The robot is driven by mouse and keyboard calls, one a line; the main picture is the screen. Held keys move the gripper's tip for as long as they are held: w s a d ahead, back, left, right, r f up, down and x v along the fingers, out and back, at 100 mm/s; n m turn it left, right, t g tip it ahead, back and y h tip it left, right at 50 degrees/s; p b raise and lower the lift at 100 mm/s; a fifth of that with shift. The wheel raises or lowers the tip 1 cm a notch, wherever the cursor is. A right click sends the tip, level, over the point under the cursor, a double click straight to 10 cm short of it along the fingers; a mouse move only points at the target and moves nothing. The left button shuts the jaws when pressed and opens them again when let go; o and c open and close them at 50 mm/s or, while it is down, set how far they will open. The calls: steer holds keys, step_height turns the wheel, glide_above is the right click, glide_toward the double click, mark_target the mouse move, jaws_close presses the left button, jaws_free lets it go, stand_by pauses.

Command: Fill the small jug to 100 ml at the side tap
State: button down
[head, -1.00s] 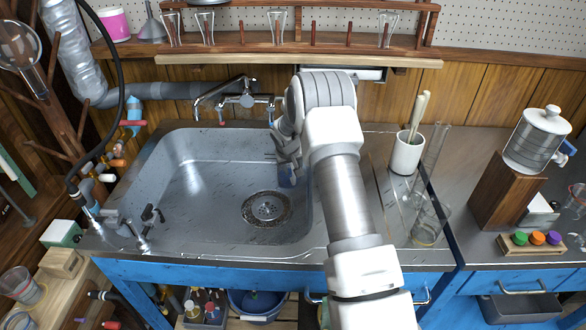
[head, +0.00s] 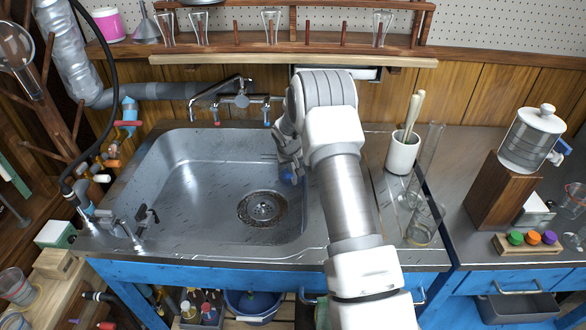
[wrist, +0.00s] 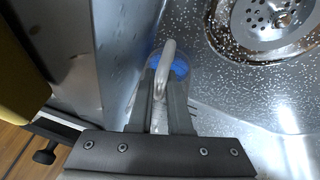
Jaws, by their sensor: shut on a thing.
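My gripper (head: 290,160) is low over the right side of the sink, partly hidden by my arm. In the wrist view, its two fingers (wrist: 163,95) are shut on a pale, rod-like handle of the small jug (wrist: 182,68). The jug looks clear, with blue at its far end; I cannot tell whether that is liquid or part of the jug. In the head view only a bit of blue (head: 289,176) shows beside the gripper. No level marks are readable. A small tap (head: 135,236) with a black handle stands at the sink's front left corner.
The steel sink (head: 195,190) is otherwise empty, with a drain (head: 263,208) left of the gripper. A mixer tap (head: 240,100) reaches over its back edge. Glassware (head: 425,222) and a white pot of rods (head: 403,152) stand on the right counter. The sink's wall is close beside the gripper.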

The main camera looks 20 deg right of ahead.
steer(key=c, duration=0.8)
jaws_free()
steer(key=shift+o, duration=0.2)
steer(key=shift+a, duration=0.1)
steer(key=p+v, duration=0.3)
steer(key=v, duration=1.4)
steer(key=shift+r+p, duration=0.2)
steer(key=shift+p, duration=0.1)
